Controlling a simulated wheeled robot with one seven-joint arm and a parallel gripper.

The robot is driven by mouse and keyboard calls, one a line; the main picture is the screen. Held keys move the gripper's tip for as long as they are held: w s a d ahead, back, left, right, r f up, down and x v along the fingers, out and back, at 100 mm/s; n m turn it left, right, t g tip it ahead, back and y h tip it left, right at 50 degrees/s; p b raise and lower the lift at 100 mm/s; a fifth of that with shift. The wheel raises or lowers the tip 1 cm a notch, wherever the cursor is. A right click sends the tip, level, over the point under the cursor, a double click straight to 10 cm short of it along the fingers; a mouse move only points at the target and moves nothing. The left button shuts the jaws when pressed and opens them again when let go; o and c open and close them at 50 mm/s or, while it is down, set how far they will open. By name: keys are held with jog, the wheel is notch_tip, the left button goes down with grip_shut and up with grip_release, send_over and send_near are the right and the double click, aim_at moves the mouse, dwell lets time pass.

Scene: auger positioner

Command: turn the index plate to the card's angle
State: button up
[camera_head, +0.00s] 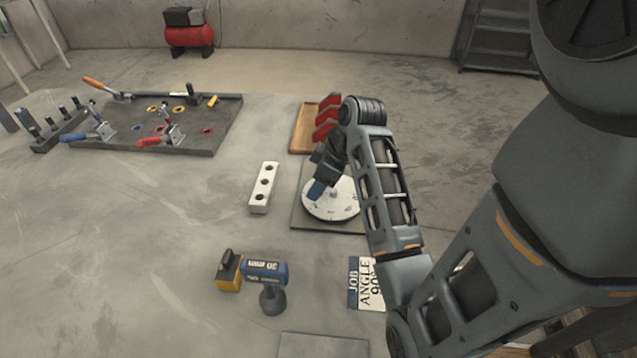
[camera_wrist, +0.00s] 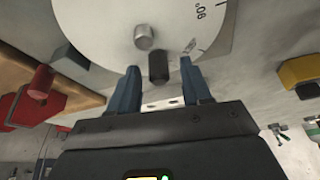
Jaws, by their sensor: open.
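The index plate is a white disc (camera_head: 340,207) on a grey square base (camera_head: 303,221), partly behind my arm in the head view. In the wrist view the plate (camera_wrist: 98,25) shows a "90°" mark and a silver central knob (camera_wrist: 144,37). A dark upright peg (camera_wrist: 158,67) stands near the knob. My gripper (camera_wrist: 158,75) is open, with its blue fingers on either side of the peg in the picture; I see no finger touching it. In the head view my gripper (camera_head: 317,189) is over the plate's left part. The card (camera_head: 366,282) reads "JOB ANGLE" and what looks like 90, partly covered by my arm.
A white block with holes (camera_head: 264,187) lies left of the plate. Red angled parts stand on a wooden board (camera_head: 300,129) behind it. A blue drill (camera_head: 265,271) and yellow-black block (camera_head: 229,270) are in front. A clamp tray (camera_head: 215,130) lies far left.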

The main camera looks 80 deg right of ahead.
jog(key=shift+f, duration=0.15)
jog(key=shift+c, duration=0.2)
grip_shut()
dwell(0.4)
